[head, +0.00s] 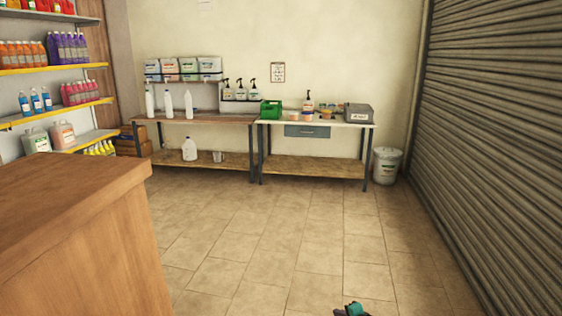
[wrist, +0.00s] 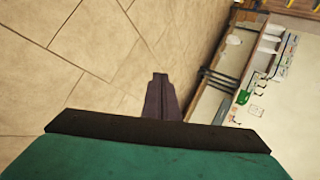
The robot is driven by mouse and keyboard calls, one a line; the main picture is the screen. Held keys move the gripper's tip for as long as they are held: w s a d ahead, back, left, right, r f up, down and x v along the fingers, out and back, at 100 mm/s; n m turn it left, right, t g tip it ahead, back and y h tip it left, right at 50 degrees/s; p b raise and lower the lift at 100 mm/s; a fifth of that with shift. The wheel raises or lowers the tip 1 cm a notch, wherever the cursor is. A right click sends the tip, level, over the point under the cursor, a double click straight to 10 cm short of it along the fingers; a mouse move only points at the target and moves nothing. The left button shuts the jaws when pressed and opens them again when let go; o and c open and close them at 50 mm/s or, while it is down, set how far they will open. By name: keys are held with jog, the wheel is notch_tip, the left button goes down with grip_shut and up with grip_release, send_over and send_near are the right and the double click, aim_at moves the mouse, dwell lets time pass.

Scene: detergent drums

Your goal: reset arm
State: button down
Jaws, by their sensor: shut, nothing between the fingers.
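My gripper (head: 351,309) shows only as a small dark and teal piece at the bottom edge of the head view, over the tiled floor. In the wrist view my gripper (wrist: 160,82) is dark, its fingers together in one narrow tip with nothing between them. The teal and black body behind the fingers fills the bottom of that view. The gripper is far from the benches and touches nothing that I can see. The rest of the arm is out of view.
A wooden counter (head: 75,235) stands close at the left. Shelves with bottles (head: 68,48) are behind it. Two workbenches (head: 315,165) line the back wall, with a white drum (head: 387,166) beside them. A roller shutter (head: 505,130) closes the right side. The middle floor (head: 270,240) is clear.

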jog(key=s+a+f+n+g+p, duration=0.25)
jog(key=s+a, duration=0.25)
jog(key=s, duration=0.5)
jog(key=s+a+f+n+g+p, duration=0.25)
jog(key=s+a, duration=0.25)
jog(key=s, duration=0.4)
jog(key=s+a+f+n+g+p, duration=0.25)
jog(key=s+a+g, duration=0.2)
jog(key=s, duration=0.55)
jog(key=s+d+n+g+h, duration=0.2)
jog(key=s+d+g, duration=0.1)
jog(key=s, duration=0.7)
jog(key=s+d+n+g+h, duration=0.2)
jog(key=s+d, duration=0.3)
jog(key=s, duration=0.5)
jog(key=shift+s+d+r+n+g+h, duration=0.35)
jog(key=shift+s+d+r+g+h, duration=0.05)
jog(key=shift+g+h, duration=0.1)
